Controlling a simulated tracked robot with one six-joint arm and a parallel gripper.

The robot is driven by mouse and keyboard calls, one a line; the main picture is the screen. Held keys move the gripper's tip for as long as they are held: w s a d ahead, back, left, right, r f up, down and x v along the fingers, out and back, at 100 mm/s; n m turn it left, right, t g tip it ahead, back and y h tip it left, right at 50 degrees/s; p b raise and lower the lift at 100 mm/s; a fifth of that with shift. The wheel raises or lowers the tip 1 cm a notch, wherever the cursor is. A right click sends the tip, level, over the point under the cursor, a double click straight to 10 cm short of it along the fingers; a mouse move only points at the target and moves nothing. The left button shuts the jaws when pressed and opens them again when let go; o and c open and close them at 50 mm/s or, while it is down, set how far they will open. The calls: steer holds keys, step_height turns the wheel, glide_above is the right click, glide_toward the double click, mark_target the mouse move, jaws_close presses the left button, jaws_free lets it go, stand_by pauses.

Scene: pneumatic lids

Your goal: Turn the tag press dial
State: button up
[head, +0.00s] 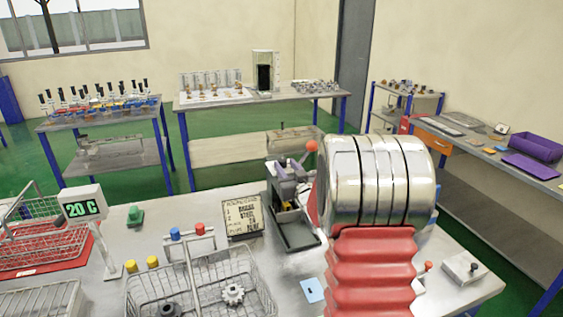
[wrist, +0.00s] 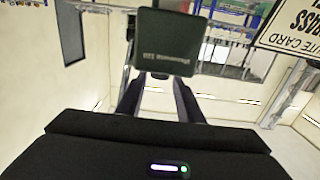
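What looks like the tag press (head: 290,205), a grey and purple bench machine with a red-ball lever, stands behind my arm in the head view. My arm covers part of it, and I cannot pick out its dial there. In the wrist view, a dark block with upside-down lettering (wrist: 166,42) is just past the fingertips. It may be part of the press. A small rounded dark piece shows at its lower edge, possibly the dial. My gripper (wrist: 160,84) has its two fingers apart, with a visible gap between them. Contact with the block cannot be told.
A route card (head: 243,215) stands left of the press and shows upside down in the wrist view (wrist: 290,30). A wire basket with gears (head: 200,285), a 20 C display (head: 83,204) and a green block (head: 135,216) crowd the bench. A blue square lies in front.

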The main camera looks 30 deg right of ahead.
mark_target(281, 159)
steer(key=shift+x, duration=2.4)
steer(key=shift+c, duration=0.2)
steer(key=c, duration=0.7)
steer(key=shift+a+m+g+h, duration=0.1)
steer(key=shift+m+g+h, duration=0.3)
steer(key=shift+m+h, duration=0.5)
steer(key=shift+m+g+h, duration=0.9)
steer(key=shift+m+h, duration=0.2)
steer(key=shift+h, duration=0.9)
steer(key=shift+m+g+h, duration=2.1)
steer(key=shift+g+h, duration=0.2)
steer(key=shift+g, duration=0.1)
steer(key=shift+m+g, duration=0.3)
steer(key=shift+g, duration=0.1)
